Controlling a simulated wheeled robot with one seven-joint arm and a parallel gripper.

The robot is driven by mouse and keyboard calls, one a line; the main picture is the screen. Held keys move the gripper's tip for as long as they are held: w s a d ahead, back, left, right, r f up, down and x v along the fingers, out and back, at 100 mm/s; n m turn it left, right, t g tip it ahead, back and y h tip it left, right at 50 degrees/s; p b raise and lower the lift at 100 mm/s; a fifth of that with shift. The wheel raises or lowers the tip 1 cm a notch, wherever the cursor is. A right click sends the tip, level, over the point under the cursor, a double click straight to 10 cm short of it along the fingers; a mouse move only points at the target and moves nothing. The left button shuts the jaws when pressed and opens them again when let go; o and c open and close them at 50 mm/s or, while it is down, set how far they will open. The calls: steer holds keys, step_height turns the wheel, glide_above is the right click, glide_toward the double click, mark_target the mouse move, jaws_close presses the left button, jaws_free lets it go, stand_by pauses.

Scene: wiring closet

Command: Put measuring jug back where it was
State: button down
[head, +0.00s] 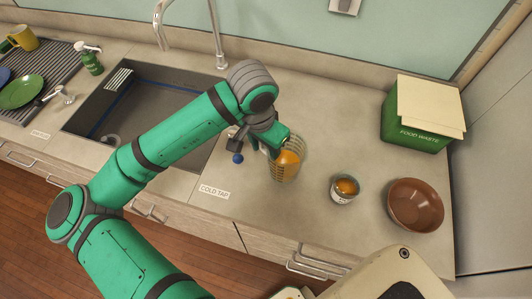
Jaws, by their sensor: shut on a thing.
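The fingers are small and partly hidden by the wrist. The jug looks about upright or slightly tilted.
A small cup (342,195) with orange contents and a brown bowl (415,215) stand right of the jug. A green food waste bin (405,132) is behind them. The sink (165,95) lies left, with a tall tap (219,40). Counter behind the jug is clear.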

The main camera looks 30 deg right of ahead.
steer(key=shift+w+d+f, duration=0.1)
steer(key=shift+f, duration=0.8)
steer(key=shift+w+d+f, duration=0.1)
steer(key=shift+f, duration=0.8)
steer(key=shift+f, duration=0.1)
steer(key=c, duration=1)
jaws_free()
steer(key=shift+f, duration=0.1)
step_height(320, 180, up, 12)
steer(key=a, duration=0.1)
steer(key=shift+s+a, duration=0.25)
steer(key=shift+a, duration=0.05)
